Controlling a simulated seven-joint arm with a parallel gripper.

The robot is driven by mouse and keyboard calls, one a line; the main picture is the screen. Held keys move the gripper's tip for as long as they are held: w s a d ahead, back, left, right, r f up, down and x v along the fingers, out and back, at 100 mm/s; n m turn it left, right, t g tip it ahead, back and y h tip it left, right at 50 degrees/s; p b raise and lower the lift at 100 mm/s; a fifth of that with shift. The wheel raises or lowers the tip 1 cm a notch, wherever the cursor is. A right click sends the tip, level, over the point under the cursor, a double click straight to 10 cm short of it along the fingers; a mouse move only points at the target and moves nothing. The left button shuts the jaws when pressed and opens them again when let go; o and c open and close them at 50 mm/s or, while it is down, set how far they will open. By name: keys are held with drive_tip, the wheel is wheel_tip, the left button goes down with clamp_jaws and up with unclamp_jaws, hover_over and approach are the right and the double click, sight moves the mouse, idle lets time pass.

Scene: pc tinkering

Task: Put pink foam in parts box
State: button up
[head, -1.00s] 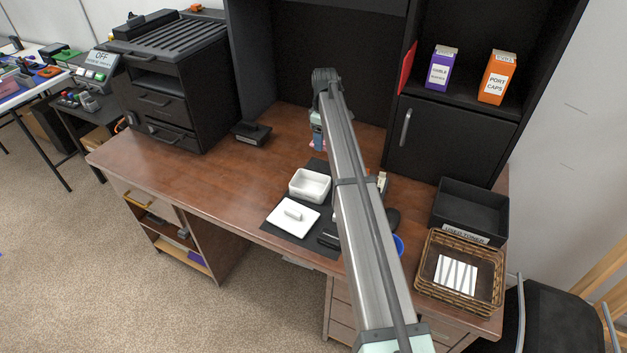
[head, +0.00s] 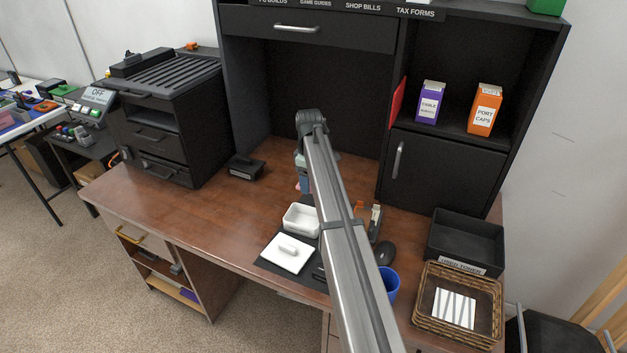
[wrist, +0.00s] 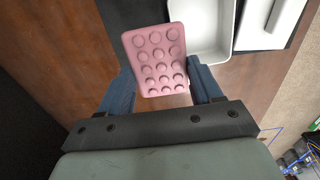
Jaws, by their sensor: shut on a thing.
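The pink foam (wrist: 155,55) is a flat pad with rows of round bumps. My gripper (wrist: 162,82) is shut on it, one blue finger at each side, in the wrist view. In the head view my gripper (head: 302,183) is just behind the white open box, partly hidden by my arm, and the foam is hard to make out there. The white box (head: 301,222), likely the parts box, stands on a dark mat; it shows at the upper right of the wrist view (wrist: 210,50), beside the foam. The foam is outside it.
A white lid (head: 288,254) lies on the dark mat (head: 268,265) in front of the box. A mouse (head: 385,253), a blue cup (head: 389,284), a black tray (head: 466,243) and a wicker basket (head: 425,318) are to the right. The desk's left side is largely clear.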

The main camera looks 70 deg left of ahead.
drive_tip(key=s+d, duration=0.4)
drive_tip(key=d, duration=0.1)
drive_tip(key=shift+n, duration=0.3)
drive_tip(key=shift+s+d+f, duration=0.1)
drive_tip(key=shift+s+f, duration=0.05)
drive_tip(key=shift+f, duration=2.5)
drive_tip(key=o, duration=1.1)
wheel_tip(320, 180, up, 14)
drive_tip(key=shift+f, duration=0.1)
